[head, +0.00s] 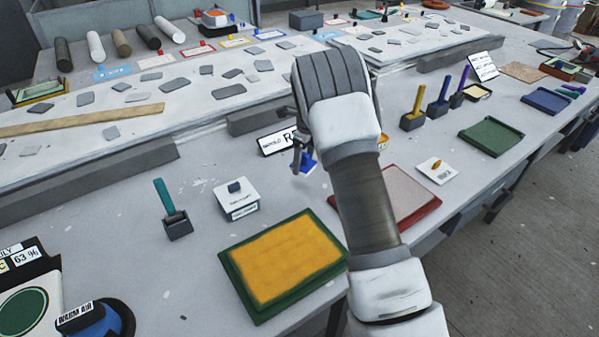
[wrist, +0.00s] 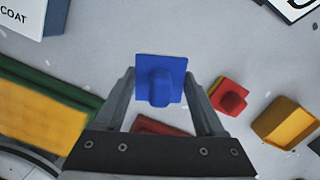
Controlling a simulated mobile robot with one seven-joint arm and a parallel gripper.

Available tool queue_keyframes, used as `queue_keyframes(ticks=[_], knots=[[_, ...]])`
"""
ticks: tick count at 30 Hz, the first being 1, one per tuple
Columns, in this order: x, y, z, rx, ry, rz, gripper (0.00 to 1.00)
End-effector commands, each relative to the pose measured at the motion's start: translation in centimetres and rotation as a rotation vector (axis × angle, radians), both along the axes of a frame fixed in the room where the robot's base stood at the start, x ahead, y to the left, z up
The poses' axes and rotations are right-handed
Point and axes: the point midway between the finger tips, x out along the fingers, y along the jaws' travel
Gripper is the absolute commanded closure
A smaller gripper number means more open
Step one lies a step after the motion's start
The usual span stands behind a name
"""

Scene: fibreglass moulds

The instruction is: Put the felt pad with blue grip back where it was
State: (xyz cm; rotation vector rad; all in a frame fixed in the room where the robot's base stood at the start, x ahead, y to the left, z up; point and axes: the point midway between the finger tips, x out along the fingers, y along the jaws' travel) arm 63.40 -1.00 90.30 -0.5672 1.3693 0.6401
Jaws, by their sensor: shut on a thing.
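My gripper (head: 301,150) is shut on the blue-gripped pad (head: 309,166), which appears to be held above the table between the white labelled box and the black-and-white sign. In the wrist view the pad (wrist: 173,62) is a blue square with a raised blue grip, between the fingertips of my gripper (wrist: 160,82). The pad's underside is hidden. A similar red piece with a raised grip (wrist: 229,95) lies on the table to its right in the wrist view.
A yellow open box (wrist: 287,122) stands beyond the red piece. The green-framed yellow tray (head: 285,262), red tray (head: 412,194) and white labelled box (head: 236,197) stand around my arm. A teal-handled tool (head: 174,212) stands left. Grey bare table lies between.

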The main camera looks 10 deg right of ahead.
Motion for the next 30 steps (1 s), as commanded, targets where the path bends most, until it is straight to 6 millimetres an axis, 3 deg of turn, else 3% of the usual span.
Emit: queue_keyframes(ticks=[7,15,26,27,30], knots=[[0.6,1.1,-1.4,0.0,0.0,-0.001,0.8],[0.6,1.0,-4.7,0.0,0.0,0.0,0.8],[0.6,1.0,-5.2,0.0,0.0,0.0,0.8],[0.6,1.0,-5.0,0.001,-0.001,0.0,0.21],[0.6,1.0,-5.0,0.0,0.0,0.0,0.03]])
